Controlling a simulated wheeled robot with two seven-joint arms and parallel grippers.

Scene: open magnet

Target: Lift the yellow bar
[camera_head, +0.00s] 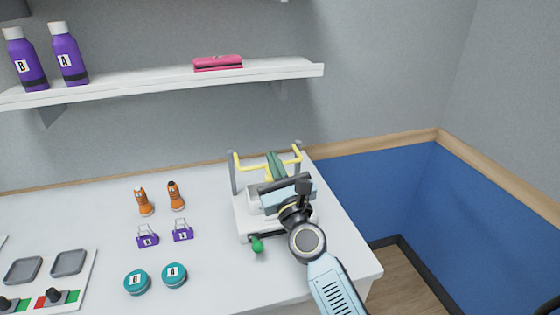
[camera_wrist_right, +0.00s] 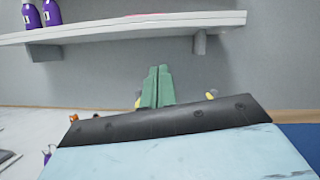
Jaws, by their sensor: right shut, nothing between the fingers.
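The yellow bar (camera_head: 249,169) spans two grey posts at the back of a white device (camera_head: 243,222) on the table's right side. Its middle is hidden behind green fingers. My right gripper (camera_head: 275,160) is shut and empty, with its green fingers pointing up and back at the bar. In the right wrist view the shut fingers (camera_wrist_right: 156,86) stand upright, with a piece of the yellow bar (camera_wrist_right: 210,96) to their right and another to their left. I cannot tell whether the fingers touch the bar. My left gripper is not in view.
A green ball knob (camera_head: 257,245) sits at the device's front. Orange bottles (camera_head: 144,204), purple clips (camera_head: 148,239) and teal round containers (camera_head: 137,282) stand to the left. A shelf (camera_head: 150,79) with purple bottles and a pink case hangs above. The table's right edge is close to my arm.

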